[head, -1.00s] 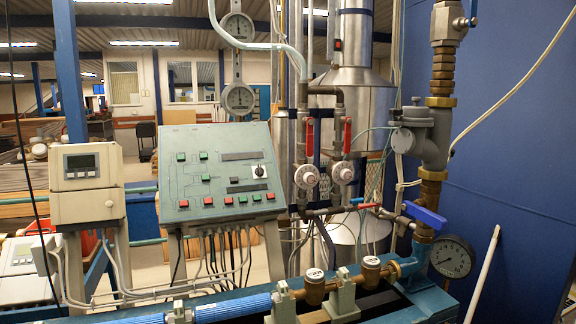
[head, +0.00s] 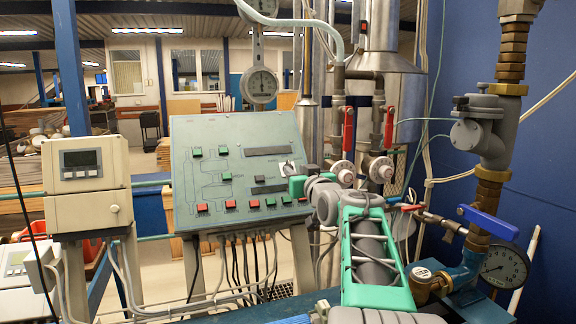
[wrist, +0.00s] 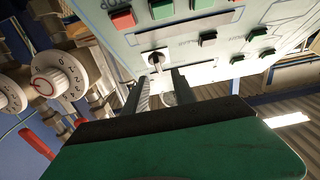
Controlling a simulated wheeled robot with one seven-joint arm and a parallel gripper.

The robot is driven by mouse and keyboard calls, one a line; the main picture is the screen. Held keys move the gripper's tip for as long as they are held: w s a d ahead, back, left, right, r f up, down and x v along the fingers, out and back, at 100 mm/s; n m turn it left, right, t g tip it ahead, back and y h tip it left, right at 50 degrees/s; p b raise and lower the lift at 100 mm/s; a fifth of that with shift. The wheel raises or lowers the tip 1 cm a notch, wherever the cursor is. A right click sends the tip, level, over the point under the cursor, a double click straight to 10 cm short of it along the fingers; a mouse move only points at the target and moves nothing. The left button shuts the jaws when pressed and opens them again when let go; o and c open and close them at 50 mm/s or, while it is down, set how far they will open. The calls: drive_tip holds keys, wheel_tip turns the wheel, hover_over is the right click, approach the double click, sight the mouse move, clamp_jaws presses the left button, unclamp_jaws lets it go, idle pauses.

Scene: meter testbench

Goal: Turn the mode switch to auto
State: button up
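The mode switch (head: 287,168) is a small dark knob on a white square plate at the right side of the sloped grey-green control panel (head: 215,150). In the wrist view the mode switch (wrist: 155,60) shows just beyond my fingertips. My gripper (wrist: 158,77) is open, with its two dark fingers apart and nothing visible between them. The switch lies roughly in line with the gap, apparently short of contact. In the head view my green gripper (head: 297,186) is at the panel's right edge, close below the switch. I cannot read the switch's setting.
Red and green push buttons (head: 231,204) line the panel below and left of the switch. Pipes with red-handled valves (head: 348,130) and round dials (head: 344,173) stand close on the right. A beige meter box (head: 87,180) stands at the left.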

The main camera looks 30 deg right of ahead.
sight(290, 165)
drive_tip(key=p+x, duration=0.1)
drive_tip(key=x, duration=0.3)
drive_tip(key=shift+w+d, duration=0.2)
clamp_jaws()
idle(0.3)
